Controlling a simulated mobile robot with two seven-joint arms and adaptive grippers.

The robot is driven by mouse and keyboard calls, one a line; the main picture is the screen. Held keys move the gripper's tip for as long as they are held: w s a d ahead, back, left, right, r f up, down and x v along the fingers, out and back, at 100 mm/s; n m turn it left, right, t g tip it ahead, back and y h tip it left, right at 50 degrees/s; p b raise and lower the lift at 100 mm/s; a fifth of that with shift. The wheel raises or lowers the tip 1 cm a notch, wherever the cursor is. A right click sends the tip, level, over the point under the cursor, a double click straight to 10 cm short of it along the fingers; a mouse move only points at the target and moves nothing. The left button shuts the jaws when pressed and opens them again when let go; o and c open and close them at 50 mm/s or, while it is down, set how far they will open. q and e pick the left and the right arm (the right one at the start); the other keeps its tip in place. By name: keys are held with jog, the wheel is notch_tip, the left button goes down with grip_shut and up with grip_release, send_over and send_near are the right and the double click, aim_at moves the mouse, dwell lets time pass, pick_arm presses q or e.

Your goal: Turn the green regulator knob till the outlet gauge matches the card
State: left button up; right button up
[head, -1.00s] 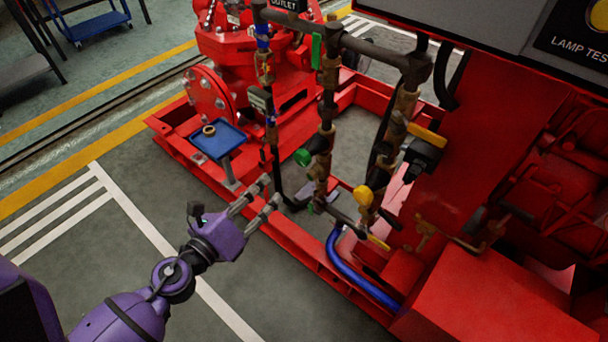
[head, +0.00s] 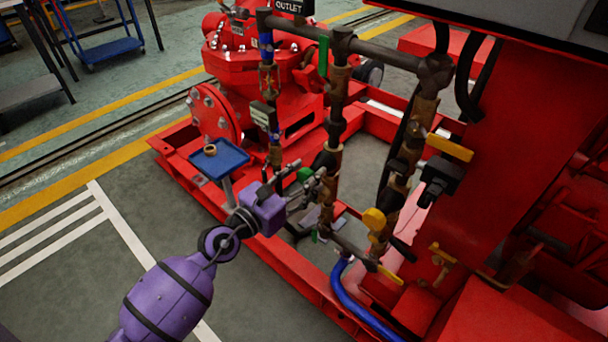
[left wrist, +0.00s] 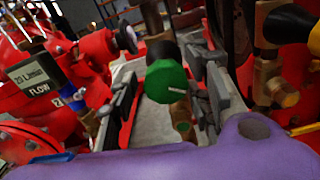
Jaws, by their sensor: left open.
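The green regulator knob (head: 304,174) sits low on the middle vertical pipe of the red pumpset. It is largest in the left wrist view (left wrist: 166,82), facing me, with a pale mark on its face. My left gripper (head: 306,180) is open, with one finger on each side of the knob. In the left wrist view gaps show between the fingers and the knob; I cannot tell whether either touches. An OUTLET sign (head: 289,6) is at the top edge. No outlet gauge dial can be made out. A plate reading 20 L/min FLOW (left wrist: 35,75) shows at left. My right gripper is not in view.
A blue tray (head: 219,158) on a post holds a brass-coloured ring, close to my left arm. Yellow handles (head: 449,147) and a yellow knob (head: 374,219) stand to the right on other pipes. A blue hose (head: 350,300) runs low.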

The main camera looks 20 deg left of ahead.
pick_arm(q)
jog(key=shift+w, duration=0.15)
jog(key=c, duration=1)
jog(key=shift+c, duration=0.4)
jog(key=shift+r, duration=0.1)
